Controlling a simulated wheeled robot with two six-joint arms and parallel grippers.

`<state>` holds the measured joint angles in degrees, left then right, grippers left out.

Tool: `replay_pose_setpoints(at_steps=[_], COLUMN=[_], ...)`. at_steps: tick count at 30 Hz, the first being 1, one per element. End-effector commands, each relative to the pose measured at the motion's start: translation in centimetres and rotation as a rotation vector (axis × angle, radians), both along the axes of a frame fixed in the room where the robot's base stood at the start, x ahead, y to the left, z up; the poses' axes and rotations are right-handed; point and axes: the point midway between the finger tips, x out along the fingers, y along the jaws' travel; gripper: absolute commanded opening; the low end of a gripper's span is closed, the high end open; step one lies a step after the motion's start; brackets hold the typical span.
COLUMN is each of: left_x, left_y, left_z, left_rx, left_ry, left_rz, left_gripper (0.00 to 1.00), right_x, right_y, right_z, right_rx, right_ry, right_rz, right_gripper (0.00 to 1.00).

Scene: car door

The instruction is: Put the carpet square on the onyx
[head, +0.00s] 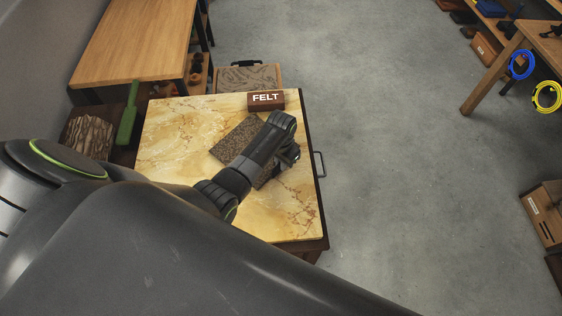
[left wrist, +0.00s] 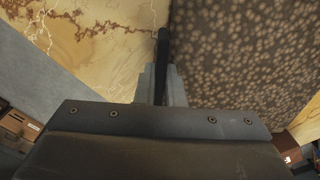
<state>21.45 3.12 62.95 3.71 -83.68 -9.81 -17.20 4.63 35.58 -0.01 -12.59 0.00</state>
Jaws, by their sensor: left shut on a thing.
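The carpet square (head: 234,136) is brown and speckled. It shows over the middle of the yellow, veined onyx (head: 170,135) surface, and large at the right of the left wrist view (left wrist: 245,50). My left gripper (head: 287,153) is shut on the carpet square at its right edge. In the left wrist view the closed fingers (left wrist: 162,60) stand at that edge, with onyx (left wrist: 95,30) to their left. My left forearm hides part of the square. I cannot tell whether the square touches the onyx. My right gripper is not in view.
A brown block marked FELT (head: 266,100) stands at the onyx's back edge. Behind is a patterned panel (head: 247,78). A green paddle-shaped thing (head: 127,118) and a bark-like piece (head: 88,137) are at left. A wooden table (head: 137,40) stands back left.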

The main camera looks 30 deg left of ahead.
Motion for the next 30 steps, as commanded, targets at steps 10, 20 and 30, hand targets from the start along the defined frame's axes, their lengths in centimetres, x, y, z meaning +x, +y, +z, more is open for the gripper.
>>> replay_pose_setpoints(at_steps=[10, 20, 30], left_x=[0.0, 0.0, 0.1], left_y=[0.0, 0.0, 0.0], left_z=[-0.2, -0.2, 3.6], left_rx=[0.0, 0.0, 0.0], left_ry=[0.0, 0.0, -0.004], left_rz=[0.0, 0.0, 0.0], left_gripper=[0.25, 0.31, 0.31], right_x=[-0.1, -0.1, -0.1], right_y=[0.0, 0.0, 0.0], right_z=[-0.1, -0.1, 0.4], right_rx=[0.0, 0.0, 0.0], right_ry=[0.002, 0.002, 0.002], right_rz=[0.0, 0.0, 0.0], right_gripper=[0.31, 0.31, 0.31])
